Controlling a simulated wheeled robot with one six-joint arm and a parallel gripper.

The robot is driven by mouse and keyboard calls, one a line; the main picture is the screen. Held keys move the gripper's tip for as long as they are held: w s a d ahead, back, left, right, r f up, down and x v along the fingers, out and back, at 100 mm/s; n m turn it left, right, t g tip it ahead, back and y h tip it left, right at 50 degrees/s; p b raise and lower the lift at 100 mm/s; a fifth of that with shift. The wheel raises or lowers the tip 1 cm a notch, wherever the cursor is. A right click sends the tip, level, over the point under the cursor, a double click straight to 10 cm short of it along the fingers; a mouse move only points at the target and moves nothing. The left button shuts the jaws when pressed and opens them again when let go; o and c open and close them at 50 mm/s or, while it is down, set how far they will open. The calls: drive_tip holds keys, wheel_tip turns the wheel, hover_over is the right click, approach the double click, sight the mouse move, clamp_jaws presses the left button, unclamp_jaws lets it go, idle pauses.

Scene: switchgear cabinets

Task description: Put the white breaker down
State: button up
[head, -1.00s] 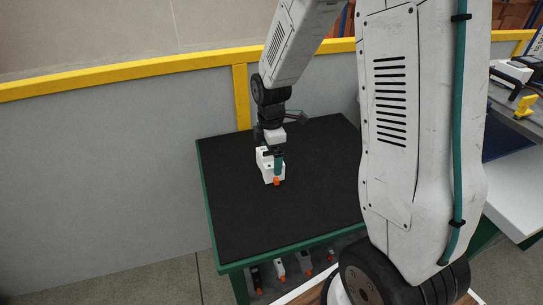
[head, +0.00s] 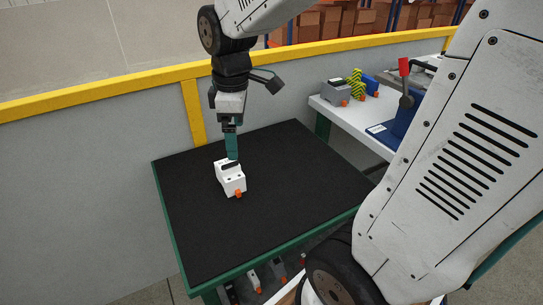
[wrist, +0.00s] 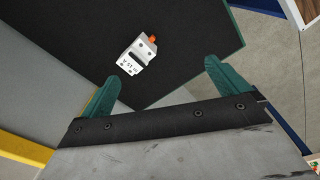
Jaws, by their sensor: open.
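The white breaker (head: 231,180) stands on the black mat of the green-framed table (head: 290,160), its orange toggle facing the front. In the wrist view the white breaker (wrist: 136,56) lies beyond the fingertips, left of the middle between them. My gripper (head: 231,155) is above and just behind the breaker in the head view. The wrist view shows my gripper (wrist: 160,75) with its two teal fingers wide apart and nothing between them.
A yellow-topped grey barrier (head: 100,92) runs behind the table. A white bench (head: 352,120) at the right holds a grey device (head: 337,91) and other parts. Several breakers sit on a shelf below the table. The mat around the breaker is clear.

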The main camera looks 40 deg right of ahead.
drive_tip(key=s+a+r+m, duration=0.2)
drive_tip(key=s+m, duration=0.8)
drive_tip(key=s, duration=0.6)
drive_tip(key=shift+s+r+t, duration=0.15)
drive_tip(key=shift+r+t, duration=0.25)
drive_tip(key=shift+r, duration=0.05)
